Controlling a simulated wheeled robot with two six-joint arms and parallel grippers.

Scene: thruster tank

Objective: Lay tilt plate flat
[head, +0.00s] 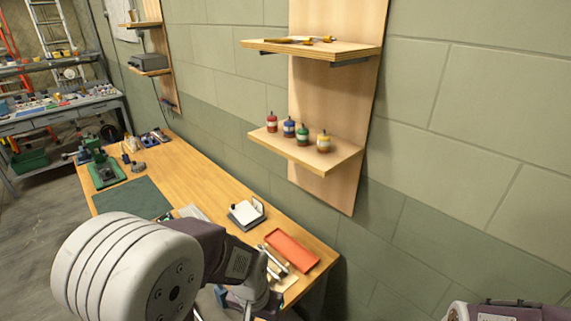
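A small white plate (246,212) sits on a dark base on the wooden bench; its right part stands up at a slant. I take it to be the tilt plate, but it is small and I cannot be sure. My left arm crosses the lower middle of the head view, in front of the bench, with its wrist low and to the right of the plate's near side. I cannot make out the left gripper's fingers or anything held in them. Only a part of my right arm shows at the bottom right corner; its gripper is out of view.
The wooden bench (180,172) runs along the wall. It carries an orange-red tray (291,250), a dark green mat (132,198) and a green device (105,170). A wall shelf (335,163) above holds several small coloured bottles. An upper shelf (355,52) juts out over it.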

